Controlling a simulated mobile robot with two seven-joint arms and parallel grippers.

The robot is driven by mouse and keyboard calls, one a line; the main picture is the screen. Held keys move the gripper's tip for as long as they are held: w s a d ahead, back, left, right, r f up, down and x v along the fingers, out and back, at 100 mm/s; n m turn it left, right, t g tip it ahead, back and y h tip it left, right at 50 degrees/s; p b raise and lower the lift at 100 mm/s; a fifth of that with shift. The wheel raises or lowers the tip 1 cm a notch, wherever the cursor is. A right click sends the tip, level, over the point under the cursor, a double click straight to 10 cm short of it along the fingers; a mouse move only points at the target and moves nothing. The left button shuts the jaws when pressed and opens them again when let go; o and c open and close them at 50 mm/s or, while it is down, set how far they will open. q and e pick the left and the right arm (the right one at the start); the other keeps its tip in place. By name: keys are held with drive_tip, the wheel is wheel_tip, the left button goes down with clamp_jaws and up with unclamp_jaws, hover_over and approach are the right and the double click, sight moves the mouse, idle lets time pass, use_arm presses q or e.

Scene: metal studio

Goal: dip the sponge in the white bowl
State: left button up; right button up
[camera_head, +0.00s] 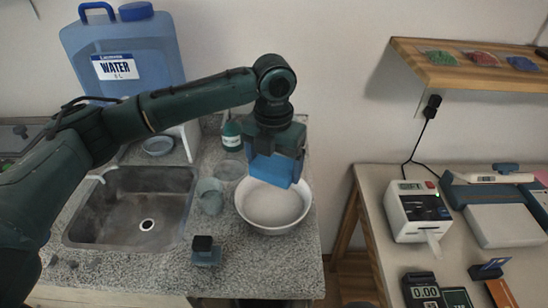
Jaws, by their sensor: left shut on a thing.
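A blue sponge (274,170) is held in my left gripper (275,160), which is shut on it and points down. The white bowl (246,217) stands on the granite counter to the right of the sink. The sponge is over the back part of the bowl and hides some of its far rim. The bowl holds something pale and greyish. I cannot tell whether the sponge touches it. My right gripper is not in view.
A metal sink (115,215) lies to the left. A glass (210,195), a dark-green bottle (232,135) and a small dark-topped block (205,252) stand near the bowl. A blue water jug (125,60) is behind. A table (385,245) with devices stands right, past a gap.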

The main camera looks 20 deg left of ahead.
use_arm(q)
drive_tip(key=shift+f, duration=0.15)
drive_tip(key=shift+a+f+b, duration=0.1)
drive_tip(key=shift+f+b, duration=0.45)
drive_tip(key=shift+b, duration=0.05)
drive_tip(key=shift+f+b, duration=0.5)
drive_tip(key=shift+f, duration=0.1)
wheel_tip(320, 180, down, 2)
drive_tip(key=b, duration=0.3)
drive_tip(key=shift+f, duration=0.9)
drive_tip(key=shift+f+b, duration=0.3)
drive_tip(key=shift+f, duration=1.4)
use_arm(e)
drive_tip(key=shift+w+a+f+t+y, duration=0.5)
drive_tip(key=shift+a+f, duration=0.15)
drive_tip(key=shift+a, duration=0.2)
